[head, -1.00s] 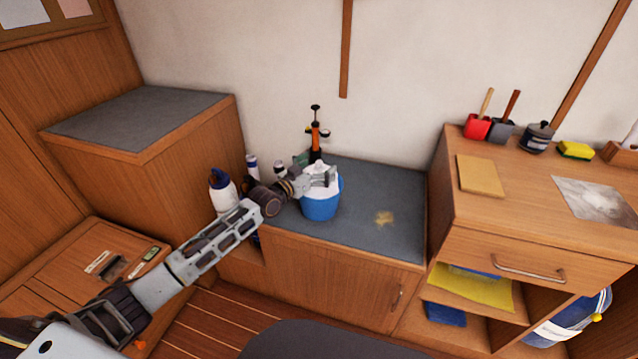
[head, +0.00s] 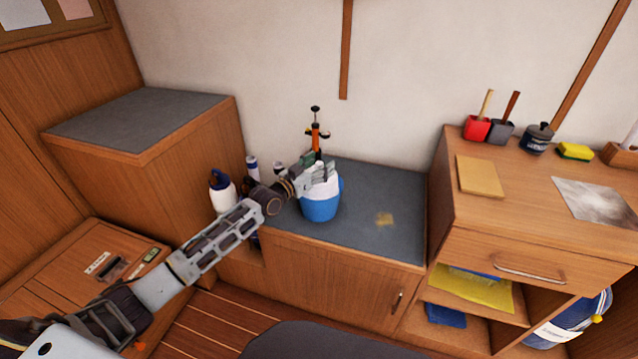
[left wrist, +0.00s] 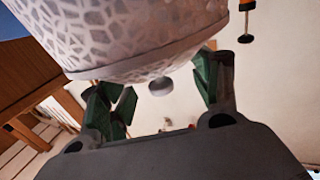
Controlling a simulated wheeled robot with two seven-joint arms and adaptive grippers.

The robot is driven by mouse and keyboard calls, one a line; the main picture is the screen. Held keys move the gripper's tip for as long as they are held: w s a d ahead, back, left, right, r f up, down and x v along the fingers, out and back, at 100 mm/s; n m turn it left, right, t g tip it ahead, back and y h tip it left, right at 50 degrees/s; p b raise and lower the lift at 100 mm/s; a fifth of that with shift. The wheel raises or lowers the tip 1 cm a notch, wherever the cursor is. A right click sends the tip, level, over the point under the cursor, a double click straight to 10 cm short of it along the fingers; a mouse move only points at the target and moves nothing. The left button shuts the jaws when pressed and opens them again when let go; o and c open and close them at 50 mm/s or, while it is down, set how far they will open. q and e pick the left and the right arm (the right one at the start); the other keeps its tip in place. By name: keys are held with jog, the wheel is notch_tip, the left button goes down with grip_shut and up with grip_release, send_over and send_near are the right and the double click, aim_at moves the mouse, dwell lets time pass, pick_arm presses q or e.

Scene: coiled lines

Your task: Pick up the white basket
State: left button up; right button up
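The white basket (head: 323,186) shows as a pale form at the top of a blue round container (head: 320,209) on the grey counter; I cannot tell how deep it sits inside. In the left wrist view the basket (left wrist: 125,35) is large and close, with a lattice pattern and a smooth rim. My left gripper (head: 316,170) is at the basket's upper part and partly covers it. In the left wrist view its green-padded fingers (left wrist: 163,97) are spread apart, with no clear grip on the basket. I cannot tell whether they touch it. My right gripper is out of view.
An orange pump-like tool (head: 316,138) stands just behind the basket. A white bottle with a dark blue top (head: 222,190) stands left, close to my left arm. The counter (head: 385,190) is clear to the right, up to the taller wooden cabinet (head: 540,255).

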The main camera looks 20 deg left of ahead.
pick_arm(q)
jog(key=shift+s+f, duration=0.1)
jog(key=shift+f, duration=0.3)
jog(key=c, duration=0.4)
jog(key=shift+f, duration=0.2)
jog(key=shift+c, duration=0.2)
jog(key=shift+s+f, duration=0.1)
jog(key=shift+r, duration=0.5)
jog(key=shift+r+p, duration=0.45)
jog(key=shift+r, duration=0.5)
grip_shut()
jog(key=shift+w+r+p, duration=0.2)
jog(key=shift+r+p, duration=0.65)
jog(key=shift+r, duration=3.1)
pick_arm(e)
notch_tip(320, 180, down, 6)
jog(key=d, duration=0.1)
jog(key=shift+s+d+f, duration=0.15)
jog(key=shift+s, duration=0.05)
